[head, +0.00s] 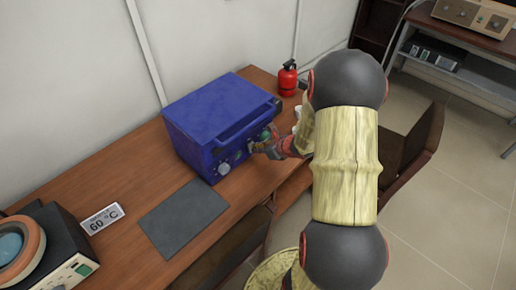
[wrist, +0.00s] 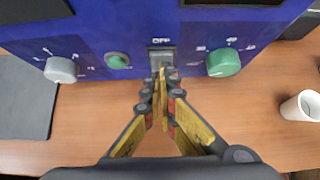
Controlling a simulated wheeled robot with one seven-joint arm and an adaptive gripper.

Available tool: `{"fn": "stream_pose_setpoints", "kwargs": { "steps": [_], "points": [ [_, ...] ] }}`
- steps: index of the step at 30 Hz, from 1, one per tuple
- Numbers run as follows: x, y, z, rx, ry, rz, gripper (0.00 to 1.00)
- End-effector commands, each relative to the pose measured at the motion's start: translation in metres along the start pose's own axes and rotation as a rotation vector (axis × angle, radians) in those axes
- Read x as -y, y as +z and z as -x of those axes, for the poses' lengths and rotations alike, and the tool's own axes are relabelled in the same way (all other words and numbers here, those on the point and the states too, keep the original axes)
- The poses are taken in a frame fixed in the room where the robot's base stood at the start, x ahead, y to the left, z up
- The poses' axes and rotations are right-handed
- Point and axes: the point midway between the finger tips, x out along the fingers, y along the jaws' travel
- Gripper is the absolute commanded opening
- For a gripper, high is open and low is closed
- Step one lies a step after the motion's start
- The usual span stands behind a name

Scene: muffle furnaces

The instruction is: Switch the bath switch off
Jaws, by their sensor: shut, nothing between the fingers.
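A blue box-shaped appliance (head: 215,115) stands on the wooden bench. In the wrist view its front panel (wrist: 110,35) carries a grey rocker switch (wrist: 162,57) under the word "OFF". My gripper (wrist: 162,76) is shut and empty, its fingertips just at the lower edge of this switch; I cannot tell if they touch it. They partly cover the switch, so its position is unclear. In the head view my gripper (head: 262,148) is at the blue front, partly hidden by my arm. A round-topped, bath-like device (head: 60,236) stands at the lower left, with a green patch on its front.
Beside the switch are a green knob (wrist: 223,62), a small green button (wrist: 117,61) and a grey knob (wrist: 61,70). A white cup (wrist: 301,106) stands right. A grey mat (head: 184,217), a "60 °C" sign (head: 102,218) and a red extinguisher (head: 287,78) are on the bench.

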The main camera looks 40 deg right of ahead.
Motion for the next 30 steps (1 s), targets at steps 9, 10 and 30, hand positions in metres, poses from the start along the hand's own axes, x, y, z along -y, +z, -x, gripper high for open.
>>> {"fn": "stream_pose_setpoints", "kwargs": {
  "steps": [9,10,30],
  "points": [
    [0.001,0.006,0.006,0.002,-0.001,0.001,0.00],
    [0.001,0.008,0.007,0.002,-0.001,0.001,0.00],
    [0.004,0.012,0.014,0.002,0.000,0.001,0.00]
  ]
}}
